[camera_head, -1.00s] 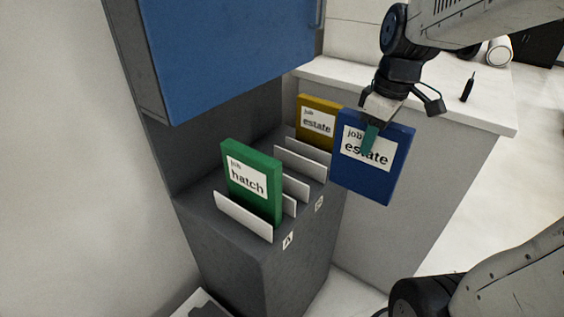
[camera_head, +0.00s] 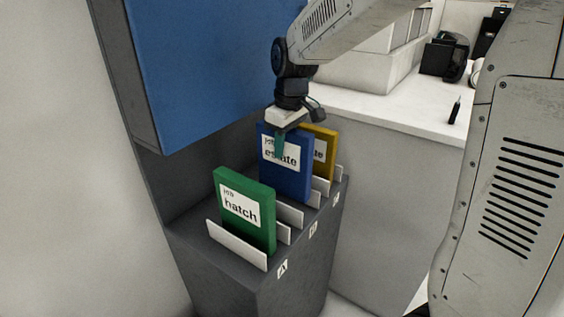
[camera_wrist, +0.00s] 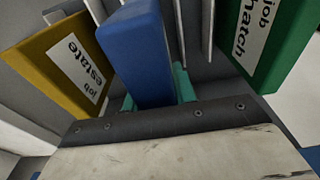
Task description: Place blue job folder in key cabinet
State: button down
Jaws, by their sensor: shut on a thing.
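The blue job folder (camera_head: 287,178), with a white label reading "job estate", is held upright in my gripper (camera_head: 280,142). In the wrist view the teal fingers are shut on both sides of the blue folder (camera_wrist: 138,50). The key cabinet (camera_head: 185,205) is grey with white dividers and letter tags on its front edge. The folder is over the middle of the divider row, between the green and yellow folders. Its lower edge is partly hidden behind dividers, so I cannot tell whether it rests on the cabinet floor.
A green "hatch" folder (camera_head: 245,212) stands in the front slot, tag A. A yellow folder (camera_head: 325,152) stands farther back; it also shows in the wrist view (camera_wrist: 62,68). A raised blue panel (camera_head: 205,70) overhangs the slots at the left. A white counter (camera_head: 390,115) lies to the right.

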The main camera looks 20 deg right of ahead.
aim_at(283, 163)
notch_tip(283, 163, down, 4)
jog(key=shift+f, duration=0.2)
jog(key=shift+w+a+f, duration=0.1)
jog(key=shift+w+f, duration=0.05)
jog(key=shift+f, duration=0.5)
jog(key=c, duration=1.1)
grip_release()
